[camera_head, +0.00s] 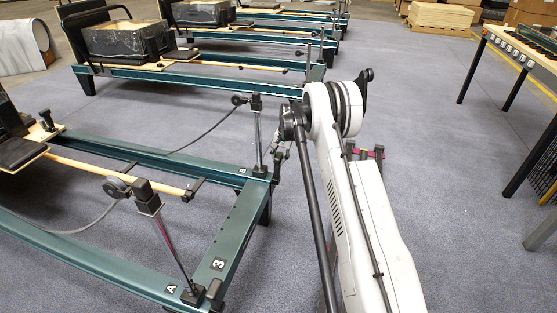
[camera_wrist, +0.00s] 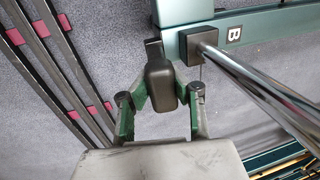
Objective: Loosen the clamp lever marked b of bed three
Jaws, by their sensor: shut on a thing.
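Bed three (camera_head: 225,235) is the green-framed reformer at the lower left of the head view, with a 3 label and an A label at its near corner. The B label (camera_wrist: 234,33) shows beside the black foot of a chrome post (camera_wrist: 250,82) in the wrist view. The clamp lever (camera_wrist: 160,84), a black rounded handle, juts from the frame end beside that foot. My gripper (camera_wrist: 162,92) is shut on the lever, a green-padded finger on each side. In the head view my arm largely hides the gripper, and the lever is hard to make out there.
Lever A's chrome post (camera_head: 172,240) stands at the bed's near corner. More reformers (camera_head: 190,75) stand in rows behind. A table (camera_head: 520,50) is at the right. Grey floor (camera_head: 420,120) lies open between them. Dark rails with red blocks (camera_wrist: 62,70) run along the left of the wrist view.

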